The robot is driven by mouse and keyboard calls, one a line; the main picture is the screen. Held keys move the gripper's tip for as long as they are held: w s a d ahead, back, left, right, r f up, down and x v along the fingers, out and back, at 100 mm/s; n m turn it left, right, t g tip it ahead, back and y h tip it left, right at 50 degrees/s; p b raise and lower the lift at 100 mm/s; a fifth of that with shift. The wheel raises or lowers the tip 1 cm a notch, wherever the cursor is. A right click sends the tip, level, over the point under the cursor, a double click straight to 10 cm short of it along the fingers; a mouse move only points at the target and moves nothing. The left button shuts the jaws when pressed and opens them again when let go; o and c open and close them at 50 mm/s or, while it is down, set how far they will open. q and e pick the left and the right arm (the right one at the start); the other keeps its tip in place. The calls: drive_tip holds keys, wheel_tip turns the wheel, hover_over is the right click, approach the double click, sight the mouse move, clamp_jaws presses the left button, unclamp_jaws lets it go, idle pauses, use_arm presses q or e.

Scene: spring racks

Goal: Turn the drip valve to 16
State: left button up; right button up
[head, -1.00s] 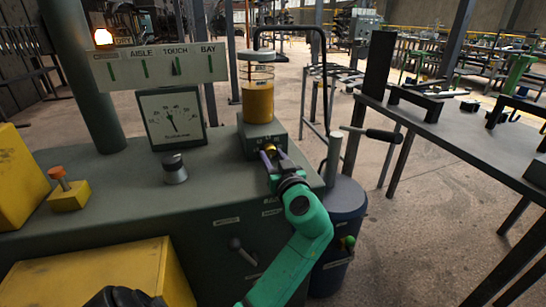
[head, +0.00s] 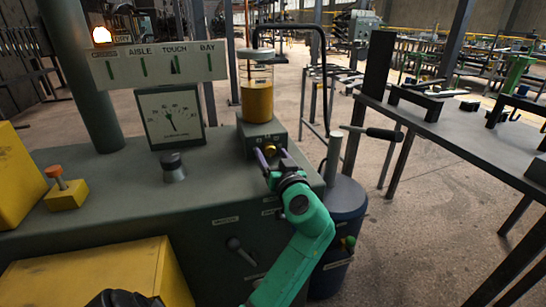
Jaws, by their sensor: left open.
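The drip valve appears to be the small brass knob (head: 270,151) on the front of a grey block (head: 249,141). A glass reservoir (head: 257,98) with amber liquid stands on this block. My left gripper (head: 272,157) is open, its two fingers spread to either side of the knob and just in front of it. I cannot tell whether either finger touches it. The valve's scale and its reading are too small to read. My right gripper is not in view.
A dial gauge (head: 170,116) and a dark knob (head: 174,167) are on the grey bench (head: 120,178). A yellow block with an orange button (head: 65,188) is at left. A blue drum (head: 345,205) and a dark table (head: 460,135) stand to the right.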

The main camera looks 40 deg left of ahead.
use_arm(q)
drive_tip(key=b+v, duration=0.1)
drive_tip(key=v, duration=1.3)
drive_tip(key=shift+d, duration=0.25)
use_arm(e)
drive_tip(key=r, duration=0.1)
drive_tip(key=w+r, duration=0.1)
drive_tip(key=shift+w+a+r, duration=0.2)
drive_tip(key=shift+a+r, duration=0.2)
use_arm(q)
drive_tip(key=shift+f, duration=0.1)
